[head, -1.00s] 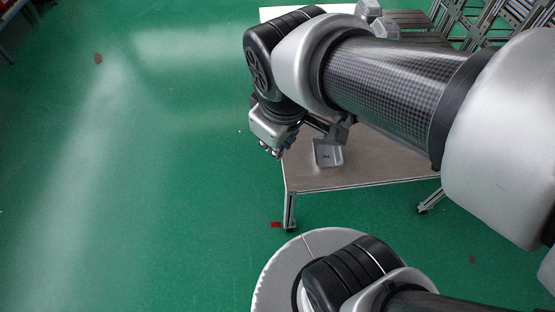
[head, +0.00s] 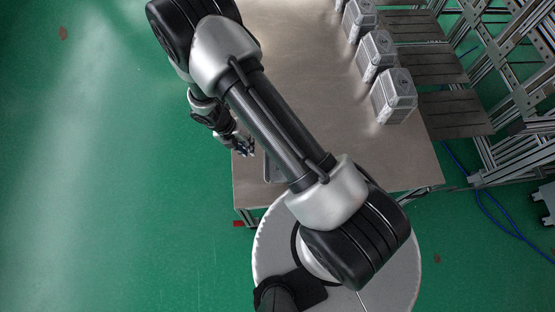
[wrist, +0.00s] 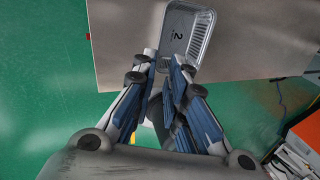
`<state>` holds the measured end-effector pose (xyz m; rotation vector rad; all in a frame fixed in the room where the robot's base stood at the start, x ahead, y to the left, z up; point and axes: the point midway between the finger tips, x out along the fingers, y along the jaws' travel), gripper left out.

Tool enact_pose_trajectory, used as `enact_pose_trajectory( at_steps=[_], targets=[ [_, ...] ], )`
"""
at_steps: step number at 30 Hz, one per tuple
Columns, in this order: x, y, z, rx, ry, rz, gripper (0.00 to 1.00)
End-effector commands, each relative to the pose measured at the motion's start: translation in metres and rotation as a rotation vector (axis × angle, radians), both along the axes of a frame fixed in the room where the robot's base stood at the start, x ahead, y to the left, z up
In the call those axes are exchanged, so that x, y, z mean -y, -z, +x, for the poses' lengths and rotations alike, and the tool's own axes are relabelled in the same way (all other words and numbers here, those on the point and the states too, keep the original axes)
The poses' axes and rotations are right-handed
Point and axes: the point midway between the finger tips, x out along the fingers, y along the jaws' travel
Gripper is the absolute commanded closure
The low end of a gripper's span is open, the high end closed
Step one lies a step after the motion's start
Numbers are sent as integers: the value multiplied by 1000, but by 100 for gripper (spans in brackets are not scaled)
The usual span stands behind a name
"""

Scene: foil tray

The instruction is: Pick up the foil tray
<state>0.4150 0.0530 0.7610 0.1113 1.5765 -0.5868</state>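The foil tray (wrist: 198,40) is a shallow silver rectangle with a ribbed rim and a dark "2" inside. It lies on the table at the top of the wrist view. In the head view my arm covers most of it, and only a grey sliver of the tray (head: 267,170) shows. My gripper (wrist: 163,64) has blue-padded fingers spread with a gap between them. The fingertips overlap the tray's near end in the wrist view; contact cannot be told. In the head view my gripper (head: 247,148) is over the table's left edge, beside the tray.
The table (head: 412,160) has a bare brown-grey top. Several clear lidded boxes (head: 394,97) line its right side. Metal racks (head: 510,80) stand beyond. Green floor (head: 100,180) is open on the left.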

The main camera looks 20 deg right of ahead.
Motion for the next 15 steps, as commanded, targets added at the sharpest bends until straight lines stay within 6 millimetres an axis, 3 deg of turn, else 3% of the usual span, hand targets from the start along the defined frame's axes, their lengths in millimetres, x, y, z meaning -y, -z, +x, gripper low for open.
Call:
enact_pose_trajectory(
  at_steps=[15],
  targets=[
    [24, 98, -15, -23, -44, 2, 87]
  ],
)
